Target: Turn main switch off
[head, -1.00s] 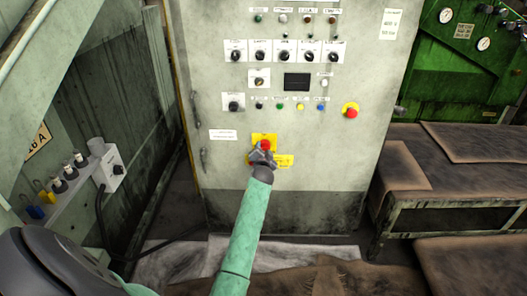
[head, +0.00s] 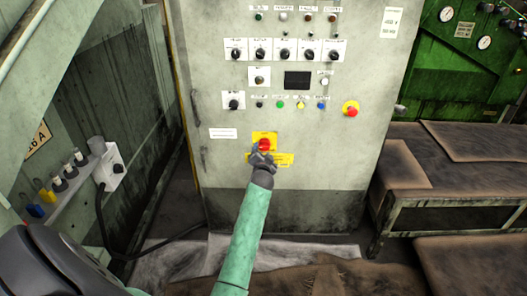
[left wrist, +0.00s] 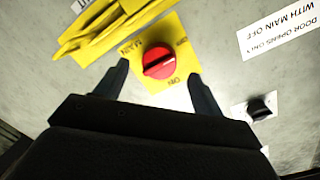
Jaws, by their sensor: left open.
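The main switch is a red rotary knob (head: 264,145) on a yellow plate (head: 257,135), low on the grey control cabinet. My left gripper (head: 262,157) is in front of the switch. In the left wrist view its two fingers (left wrist: 158,85) are apart, one on each side of the knob, with nothing between them; I see no contact with the knob. My right gripper is not in view.
The grey cabinet (head: 300,170) carries several other knobs and lamps, a small dark display (head: 297,80) and a red emergency button (head: 351,109). A bench (head: 450,170) with brown sheets stands at the right. A side panel with a grey box (head: 112,167) is at the left.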

